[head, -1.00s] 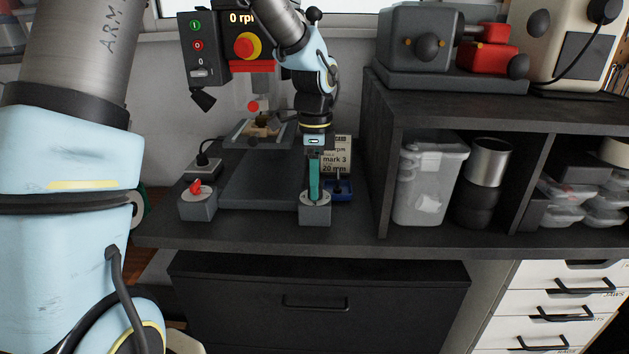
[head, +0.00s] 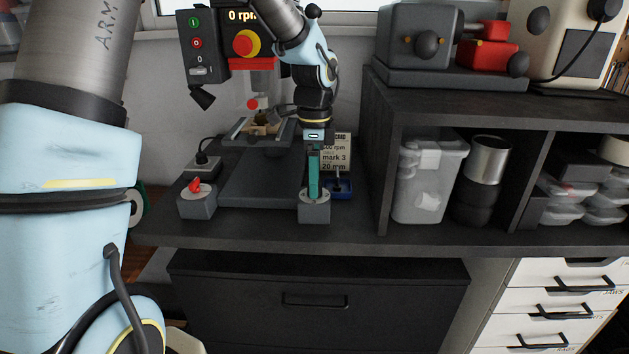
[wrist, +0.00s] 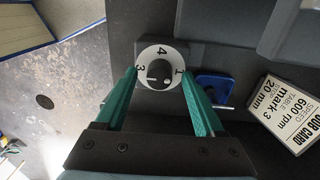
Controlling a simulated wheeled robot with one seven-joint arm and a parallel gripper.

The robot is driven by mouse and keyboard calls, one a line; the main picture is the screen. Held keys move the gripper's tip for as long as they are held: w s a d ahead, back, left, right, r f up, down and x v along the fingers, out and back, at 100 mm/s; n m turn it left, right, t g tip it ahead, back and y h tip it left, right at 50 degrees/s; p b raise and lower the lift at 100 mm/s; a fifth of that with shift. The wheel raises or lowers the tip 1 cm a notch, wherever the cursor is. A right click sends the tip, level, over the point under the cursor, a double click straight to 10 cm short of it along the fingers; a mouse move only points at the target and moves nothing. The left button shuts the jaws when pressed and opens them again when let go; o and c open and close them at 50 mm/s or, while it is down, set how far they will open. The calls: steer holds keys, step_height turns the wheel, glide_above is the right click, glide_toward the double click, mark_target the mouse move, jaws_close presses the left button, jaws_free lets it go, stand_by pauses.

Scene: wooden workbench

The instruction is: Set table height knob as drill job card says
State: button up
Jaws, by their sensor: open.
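My gripper (wrist: 157,74) is open, its two green fingers on either side of the black knob (wrist: 158,73) in the wrist view. I cannot tell whether they touch it. The knob sits on a white dial (wrist: 148,56) with 4, 3 and 1 readable; where its pointer stands is unclear. In the head view the gripper (head: 313,178) points down over the right grey knob box (head: 314,212), hiding most of the knob. The job card (wrist: 286,112) reads speed 600 rpm, table mark 3 and 20 mm; it also stands behind the gripper in the head view (head: 337,152).
A blue tray (wrist: 215,88) lies right of the dial. A second grey box with a red knob (head: 195,187) stands to the left. The drill press (head: 250,70) shows 0 rpm behind. A dark shelf (head: 381,160) with containers stands close on the right.

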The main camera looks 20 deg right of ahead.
step_height(320, 180, up, 10)
steer(key=b, duration=0.2)
steer(key=shift+w, duration=0.2)
steer(key=shift+d, duration=0.1)
